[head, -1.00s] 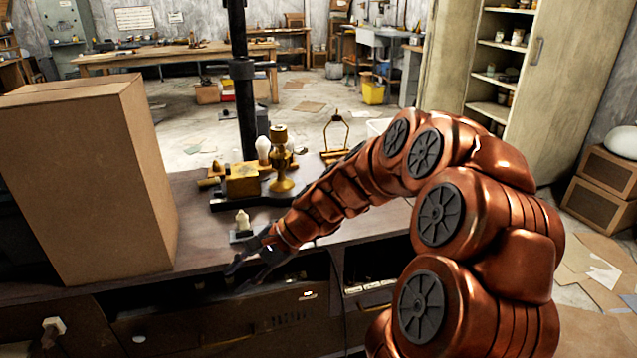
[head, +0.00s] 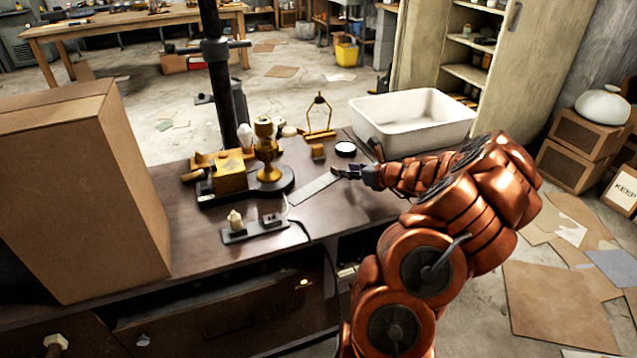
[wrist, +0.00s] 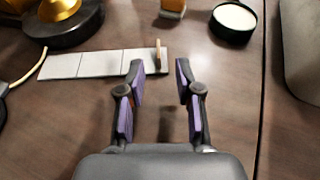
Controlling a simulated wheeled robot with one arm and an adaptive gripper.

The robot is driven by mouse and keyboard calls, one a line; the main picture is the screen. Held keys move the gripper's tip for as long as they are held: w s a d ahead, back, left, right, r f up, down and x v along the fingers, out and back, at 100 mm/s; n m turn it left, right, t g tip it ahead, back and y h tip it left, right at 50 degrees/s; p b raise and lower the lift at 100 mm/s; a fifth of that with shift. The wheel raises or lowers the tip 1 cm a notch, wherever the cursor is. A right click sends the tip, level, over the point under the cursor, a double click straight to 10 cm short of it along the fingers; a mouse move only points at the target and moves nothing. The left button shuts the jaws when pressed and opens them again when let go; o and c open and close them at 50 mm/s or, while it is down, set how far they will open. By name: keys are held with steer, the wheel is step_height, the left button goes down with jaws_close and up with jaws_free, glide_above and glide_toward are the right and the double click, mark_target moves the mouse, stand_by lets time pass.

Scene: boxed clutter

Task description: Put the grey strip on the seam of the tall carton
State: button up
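The grey strip (head: 314,189) lies flat on the dark bench top. In the wrist view the strip (wrist: 92,64) is pale, crossed by thin lines, with a small upright tan tab (wrist: 158,55) at its right end. My gripper (head: 343,172) is low over the bench at the strip's right end.
A brass lamp (head: 266,150) on a dark base and a black pole (head: 219,90) stand between carton and strip. A socket block (head: 253,230) with a cord lies in front. A round black-rimmed dish (head: 345,149) and a white basin (head: 415,118) are behind my gripper.

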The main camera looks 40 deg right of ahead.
mark_target(335, 169)
steer(key=shift+w+a+f, duration=0.15)
steer(key=shift+w+f, duration=0.05)
steer(key=shift+w, duration=0.25)
steer(key=shift+w+a+f, duration=0.15)
steer(key=shift+w, duration=0.25)
steer(key=shift+x, duration=2.45)
steer(key=shift+d, duration=0.2)
jaws_close()
